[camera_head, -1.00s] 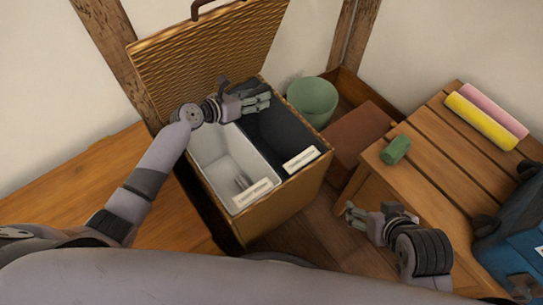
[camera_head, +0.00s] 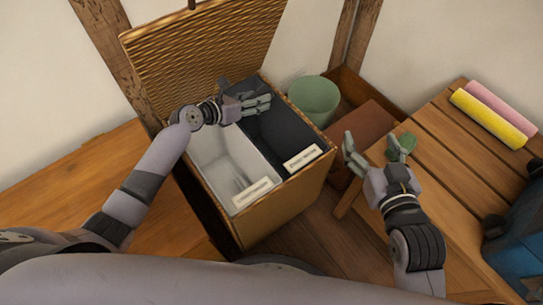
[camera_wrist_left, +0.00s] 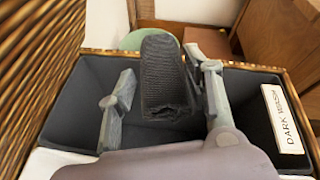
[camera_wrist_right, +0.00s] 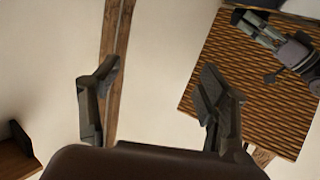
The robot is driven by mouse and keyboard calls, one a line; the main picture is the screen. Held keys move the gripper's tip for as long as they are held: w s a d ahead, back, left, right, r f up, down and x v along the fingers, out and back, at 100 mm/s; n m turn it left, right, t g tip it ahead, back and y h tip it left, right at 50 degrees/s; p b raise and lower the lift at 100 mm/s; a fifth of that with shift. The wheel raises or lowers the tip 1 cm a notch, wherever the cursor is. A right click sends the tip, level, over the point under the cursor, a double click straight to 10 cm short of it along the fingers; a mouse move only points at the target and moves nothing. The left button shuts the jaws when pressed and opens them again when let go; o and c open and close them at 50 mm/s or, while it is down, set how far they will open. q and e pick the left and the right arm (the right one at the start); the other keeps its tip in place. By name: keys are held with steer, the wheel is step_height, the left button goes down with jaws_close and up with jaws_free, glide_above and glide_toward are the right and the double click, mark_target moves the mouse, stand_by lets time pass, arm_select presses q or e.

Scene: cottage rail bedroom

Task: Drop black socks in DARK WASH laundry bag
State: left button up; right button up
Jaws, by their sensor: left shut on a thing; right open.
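My left gripper (camera_head: 258,104) is over the dark compartment of the wicker hamper. The left wrist view shows it shut on the black socks (camera_wrist_left: 165,80), a dark ribbed bundle held above the opening. The socks are hard to make out in the head view. The dark bag (camera_head: 290,140) lies below, with a pale label on its front rim; the left wrist view shows the DARK WASH label (camera_wrist_left: 281,118). My right gripper (camera_head: 376,146) is open and empty at the left edge of the slatted bench. It also shows open in the right wrist view (camera_wrist_right: 155,85).
A light bag (camera_head: 222,158) fills the hamper's left half. The wicker lid (camera_head: 205,50) stands open behind. A green bin (camera_head: 314,97) is right of the hamper. Yellow (camera_head: 484,119) and pink (camera_head: 502,106) rolls lie on the bench (camera_head: 450,170).

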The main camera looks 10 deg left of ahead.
arm_select(q)
steer(key=shift+f+b, duration=0.6)
steer(key=shift+b, duration=0.1)
steer(key=shift+f+b, duration=0.5)
steer(key=shift+b, duration=0.2)
steer(key=shift+f, duration=0.1)
arm_select(e)
step_height(320, 180, up, 14)
steer(key=s+a+t+y, duration=0.1)
steer(key=t+y, duration=0.2)
steer(key=t, duration=0.5)
steer(key=shift+s+a+t, duration=0.2)
steer(key=shift+a+t, duration=0.15)
steer(key=shift+t, duration=0.05)
arm_select(q)
steer(key=o, duration=1.2)
steer(key=v, duration=1.2)
